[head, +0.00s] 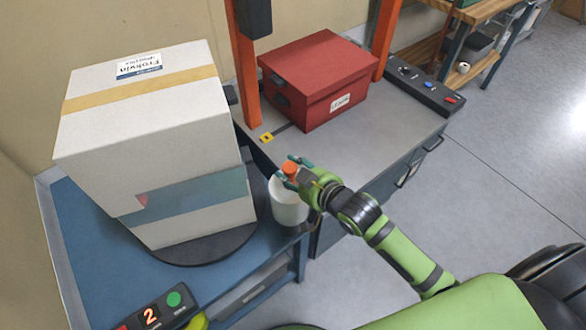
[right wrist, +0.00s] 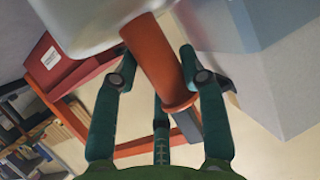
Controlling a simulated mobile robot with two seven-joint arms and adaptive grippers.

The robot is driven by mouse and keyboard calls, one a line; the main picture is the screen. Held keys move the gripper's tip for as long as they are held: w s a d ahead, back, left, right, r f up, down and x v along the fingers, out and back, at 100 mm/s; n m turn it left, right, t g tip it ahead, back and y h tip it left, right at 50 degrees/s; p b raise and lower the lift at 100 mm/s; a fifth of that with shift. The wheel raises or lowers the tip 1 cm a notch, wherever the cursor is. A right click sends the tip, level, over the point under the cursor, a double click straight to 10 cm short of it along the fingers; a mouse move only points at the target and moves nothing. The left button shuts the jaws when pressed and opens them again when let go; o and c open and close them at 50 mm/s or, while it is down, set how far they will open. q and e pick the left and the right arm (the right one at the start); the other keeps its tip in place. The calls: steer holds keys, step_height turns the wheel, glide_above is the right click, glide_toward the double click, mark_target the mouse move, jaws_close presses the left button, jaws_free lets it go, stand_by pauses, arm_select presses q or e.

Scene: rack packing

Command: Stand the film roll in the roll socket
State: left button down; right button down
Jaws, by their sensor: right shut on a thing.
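The film roll is a white cylinder (head: 287,204) with an orange core end (head: 291,167) sticking up from its top. In the head view it is roughly upright at the right corner of the blue table. My right gripper (head: 296,173) is shut on the orange core end. In the right wrist view, the fingers (right wrist: 157,65) close on either side of the orange core (right wrist: 160,52), with the white roll (right wrist: 80,18) beyond them. I cannot make out the roll socket, nor whether the roll's base touches the table. My left gripper is not in view.
A large white taped box (head: 140,130) stands on a dark round turntable (head: 200,249), left of the roll and close to it. A red lidded box (head: 318,80) sits on the grey bench (head: 375,125) behind, between orange posts (head: 246,55). A button panel (head: 158,310) is at the front.

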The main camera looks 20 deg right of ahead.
steer(key=shift+f, duration=0.5)
steer(key=shift+f+b, duration=0.35)
steer(key=shift+b, duration=0.05)
